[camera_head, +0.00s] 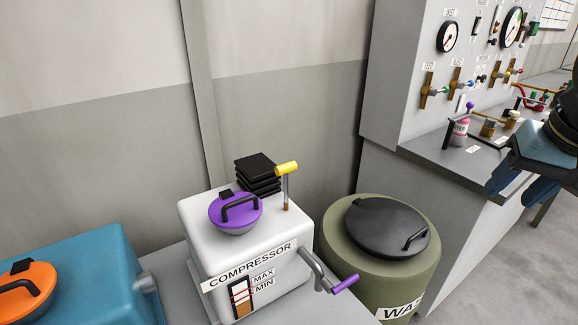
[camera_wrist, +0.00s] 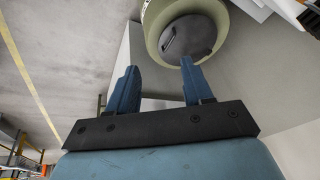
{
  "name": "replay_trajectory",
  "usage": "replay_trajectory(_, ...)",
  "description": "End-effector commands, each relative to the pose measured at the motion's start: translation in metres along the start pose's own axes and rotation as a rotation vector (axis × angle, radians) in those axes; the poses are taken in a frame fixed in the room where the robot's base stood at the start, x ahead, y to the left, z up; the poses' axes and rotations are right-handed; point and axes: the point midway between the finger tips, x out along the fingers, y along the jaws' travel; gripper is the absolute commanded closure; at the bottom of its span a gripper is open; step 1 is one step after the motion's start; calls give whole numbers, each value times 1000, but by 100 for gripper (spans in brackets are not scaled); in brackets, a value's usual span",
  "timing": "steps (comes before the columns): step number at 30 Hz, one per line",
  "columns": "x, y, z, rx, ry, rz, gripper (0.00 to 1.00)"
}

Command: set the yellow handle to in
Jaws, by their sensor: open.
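The yellow handle (camera_head: 287,168) sits on top of a thin upright rod at the back right corner of the white compressor (camera_head: 240,262). It stands up above the compressor's top face, beside a stack of black plates. My gripper (camera_head: 507,186) is at the right edge of the head view, far to the right of the yellow handle and above the floor. In the wrist view my gripper (camera_wrist: 156,85) has its two blue fingers wide apart with nothing between them. The yellow handle does not show in the wrist view.
A purple lid (camera_head: 236,208) and a purple-tipped crank (camera_head: 344,284) are on the compressor. A green waste drum (camera_head: 340,240) with a black lid (camera_head: 387,228) stands between compressor and gripper. A grey panel (camera_head: 415,60) with gauges and a bench stands behind. A blue tank (camera_head: 95,270) is at left.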

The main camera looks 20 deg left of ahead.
Motion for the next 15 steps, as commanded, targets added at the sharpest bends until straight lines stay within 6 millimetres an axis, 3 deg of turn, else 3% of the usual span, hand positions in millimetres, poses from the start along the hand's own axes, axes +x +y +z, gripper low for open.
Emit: replay_trajectory(15,48,-102,-51,191,-494,-196,49)
